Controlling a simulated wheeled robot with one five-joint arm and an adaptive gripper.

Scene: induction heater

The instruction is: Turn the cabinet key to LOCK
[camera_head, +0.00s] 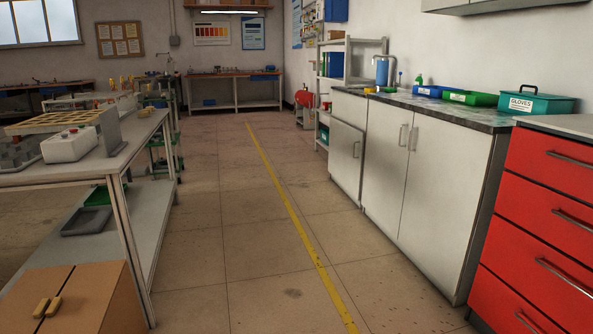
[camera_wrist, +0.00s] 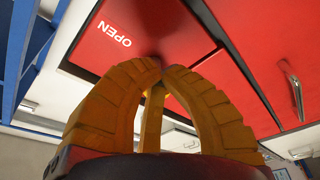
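A red cabinet panel (camera_wrist: 180,28) fills the upper part of the wrist view. White lettering on it reads OPEN (camera_wrist: 115,34) and appears turned over. My gripper (camera_wrist: 153,64) has ridged orange fingers whose tips come together close against the red panel. A further orange finger stands between and behind them. I see no key and no LOCK mark; the key may be hidden behind the fingertips. Neither the lettered panel nor my gripper can be made out in the head view.
In the head view, red drawers (camera_head: 545,215) and white cupboards (camera_head: 428,200) line the right side. A workbench (camera_head: 110,165) and a brown wooden box (camera_head: 85,300) are at left. The floor (camera_head: 235,240) between them is clear. In the wrist view, a metal handle (camera_wrist: 296,97) is at right.

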